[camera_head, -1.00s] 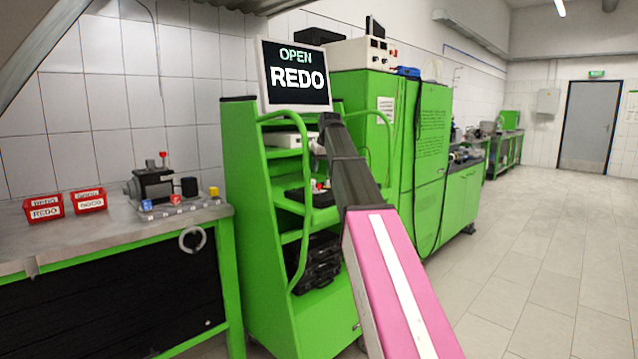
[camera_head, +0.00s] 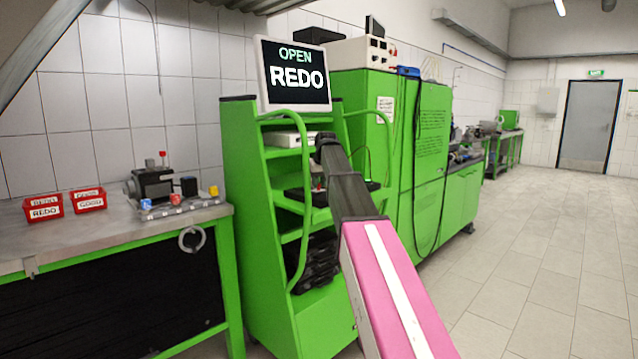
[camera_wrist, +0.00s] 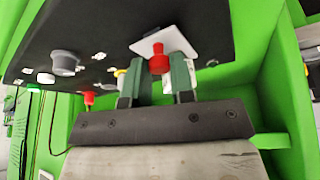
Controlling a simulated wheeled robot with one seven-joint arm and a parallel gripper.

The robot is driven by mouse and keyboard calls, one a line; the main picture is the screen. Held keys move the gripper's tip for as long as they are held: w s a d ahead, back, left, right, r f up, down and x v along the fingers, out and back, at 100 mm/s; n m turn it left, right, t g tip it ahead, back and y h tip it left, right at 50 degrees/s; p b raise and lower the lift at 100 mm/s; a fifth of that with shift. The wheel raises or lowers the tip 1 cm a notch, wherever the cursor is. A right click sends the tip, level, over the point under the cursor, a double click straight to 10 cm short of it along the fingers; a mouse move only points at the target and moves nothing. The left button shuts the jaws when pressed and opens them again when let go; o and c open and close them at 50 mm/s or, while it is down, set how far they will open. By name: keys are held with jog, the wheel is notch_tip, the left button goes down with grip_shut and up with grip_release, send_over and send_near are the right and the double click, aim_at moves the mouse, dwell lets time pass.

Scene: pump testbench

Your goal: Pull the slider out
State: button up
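In the wrist view a red knob (camera_wrist: 159,59) stands on a white plate (camera_wrist: 178,42), set on a black panel. I cannot tell for sure that this is the slider. My gripper (camera_wrist: 161,70) has one green finger on each side of the knob, with a narrow gap about as wide as the knob, and looks shut on it. The exact contact is hard to see. In the head view my dark wrist hides the fingers at the green rack (camera_head: 240,190).
The black panel (camera_wrist: 110,45) carries a grey knob (camera_wrist: 65,63) and another small red knob (camera_wrist: 88,98). A green rack wall stands close at right. A monitor (camera_head: 294,77) reads "OPEN REDO". Left, a workbench (camera_head: 110,235) holds red bins (camera_head: 44,208) and a black device.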

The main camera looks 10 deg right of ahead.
grip_shut()
jog(key=shift+s+d, duration=0.55)
jog(key=shift+s, duration=0.2)
jog(key=shift+s+d, duration=0.55)
jog(key=shift+s, duration=0.2)
jog(key=o, duration=0.8)
grip_release()
jog(key=v, duration=1)
jog(key=shift+s+r, duration=0.2)
jog(key=shift+r, duration=0.1)
